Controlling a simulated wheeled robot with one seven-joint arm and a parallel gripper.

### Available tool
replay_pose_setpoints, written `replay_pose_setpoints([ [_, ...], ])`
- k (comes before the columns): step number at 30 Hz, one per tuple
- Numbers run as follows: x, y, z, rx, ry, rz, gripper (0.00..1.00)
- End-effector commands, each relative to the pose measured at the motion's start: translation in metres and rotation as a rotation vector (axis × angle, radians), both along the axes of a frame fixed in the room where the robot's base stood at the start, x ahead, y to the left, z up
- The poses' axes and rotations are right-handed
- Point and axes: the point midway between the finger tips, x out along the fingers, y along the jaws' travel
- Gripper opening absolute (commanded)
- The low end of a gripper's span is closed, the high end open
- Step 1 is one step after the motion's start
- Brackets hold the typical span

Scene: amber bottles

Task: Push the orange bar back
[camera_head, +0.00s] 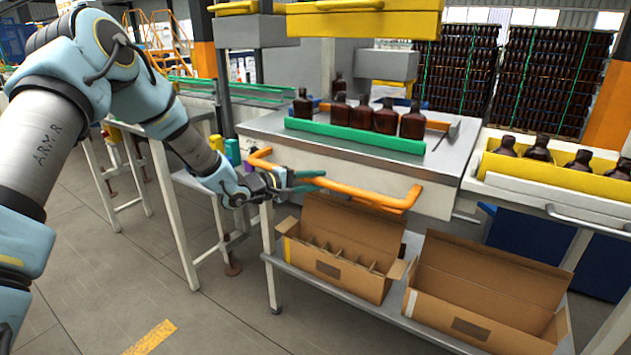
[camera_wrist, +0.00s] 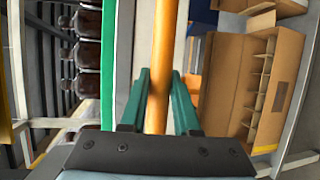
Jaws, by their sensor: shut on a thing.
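The orange bar (camera_head: 372,197) is a bent tube along the front of the metal work table (camera_head: 425,151). Its right end curves up to the table front, and its left end (camera_head: 262,158) bends in as well. My gripper (camera_head: 318,181) is at the left part of the bar, with its green fingers around it. In the wrist view the orange bar (camera_wrist: 166,40) runs between the two green fingers of my gripper (camera_wrist: 160,78), which are shut on it. The exact contact faces are partly hidden.
Several amber bottles (camera_head: 385,118) stand on the table behind a green rail (camera_head: 352,137). Open cardboard boxes (camera_head: 345,275) (camera_head: 480,300) sit on the shelf below the bar. A yellow-edged crate (camera_head: 560,178) of bottles is at right. Floor at lower left is clear.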

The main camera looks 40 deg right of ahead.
Motion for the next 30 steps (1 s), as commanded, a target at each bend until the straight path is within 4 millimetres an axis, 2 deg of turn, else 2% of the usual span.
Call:
replay_pose_setpoints([
  [5,0.002,-0.004,-0.001,0.002,0.000,0.000,0.00],
  [15,0.011,-0.040,-0.001,0.001,0.000,0.000,0.00],
  [27,0.013,-0.046,0.000,0.000,-0.001,0.003,0.00],
  [28,0.013,-0.046,0.000,-0.001,0.000,0.003,0.32],
  [30,0.013,-0.046,0.001,-0.001,0.000,0.003,0.40],
])
